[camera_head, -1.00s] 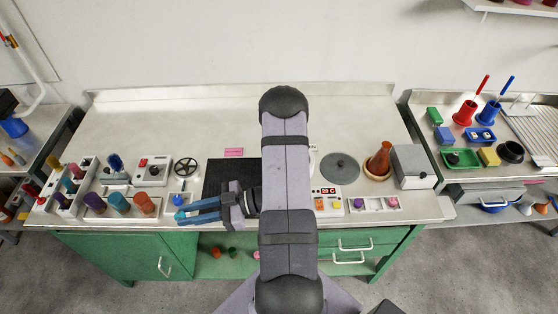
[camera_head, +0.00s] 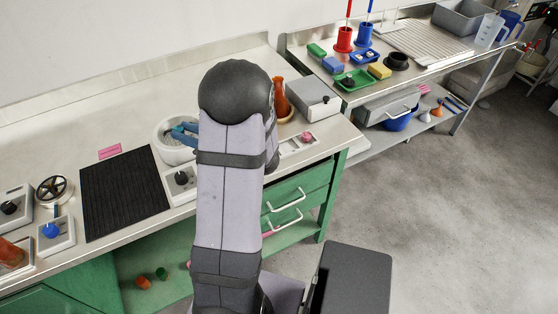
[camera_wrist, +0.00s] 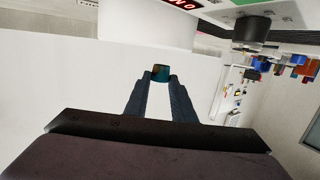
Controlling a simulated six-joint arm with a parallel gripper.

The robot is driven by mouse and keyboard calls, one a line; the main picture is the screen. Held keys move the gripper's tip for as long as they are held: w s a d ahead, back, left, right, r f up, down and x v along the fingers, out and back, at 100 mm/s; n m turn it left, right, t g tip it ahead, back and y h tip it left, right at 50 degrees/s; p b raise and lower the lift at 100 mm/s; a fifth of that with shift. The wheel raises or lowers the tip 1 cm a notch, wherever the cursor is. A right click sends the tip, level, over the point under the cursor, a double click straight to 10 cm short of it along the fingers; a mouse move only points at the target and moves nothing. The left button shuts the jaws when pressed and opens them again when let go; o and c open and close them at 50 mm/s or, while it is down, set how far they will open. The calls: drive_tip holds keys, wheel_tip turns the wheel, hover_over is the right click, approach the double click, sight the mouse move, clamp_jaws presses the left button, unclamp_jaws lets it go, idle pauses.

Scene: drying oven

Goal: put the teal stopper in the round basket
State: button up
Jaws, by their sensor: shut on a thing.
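The teal stopper (camera_wrist: 161,73) is held between the fingertips of my gripper (camera_wrist: 160,79) in the wrist view. In the head view the blue fingers of my gripper (camera_head: 183,132) show over a round white open vessel (camera_head: 162,151) at the back of the bench, left of my arm. The stopper cannot be made out there. My arm hides the vessel's right side. I cannot see clearly whether a basket sits inside it, nor how high the stopper is above it.
A panel with a black knob (camera_head: 182,181) stands in front of the vessel. A black mat (camera_head: 122,190) lies left of it, with a pink label (camera_head: 109,151) behind. An orange flask (camera_head: 279,97) and a grey box (camera_head: 313,98) stand to the right.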

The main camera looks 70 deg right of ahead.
sight(290, 152)
drive_tip(key=s+d+m+g+h+b, duration=0.1)
drive_tip(key=s+d+h+b, duration=0.1)
drive_tip(key=s, duration=0.2)
drive_tip(key=s+d+m+g+h+b, duration=0.1)
drive_tip(key=s+d+m+h+b, duration=0.1)
drive_tip(key=s+d+b, duration=0.1)
drive_tip(key=s+d+m+g+h+b, duration=0.1)
drive_tip(key=s+d+m+h+b, duration=0.1)
drive_tip(key=s, duration=0.3)
drive_tip(key=shift+d+f+h, duration=0.35)
drive_tip(key=shift+d+h, duration=0.05)
drive_tip(key=shift+d, duration=0.25)
drive_tip(key=s+d+r+m+g+h+b, duration=0.1)
drive_tip(key=s+m+g+h+b, duration=0.3)
drive_tip(key=s, duration=1)
drive_tip(key=shift+s+d+r+m+g+b, duration=0.25)
drive_tip(key=shift+d+m+g+b, duration=0.5)
drive_tip(key=shift+g+b, duration=0.85)
drive_tip(key=shift+w+a, duration=0.15)
drive_tip(key=shift+f+b, duration=1.8)
drive_tip(key=shift+f, duration=3)
drive_tip(key=shift+f, duration=0.2)
drive_tip(key=o, duration=1)
drive_tip(key=shift+b, duration=0.3)
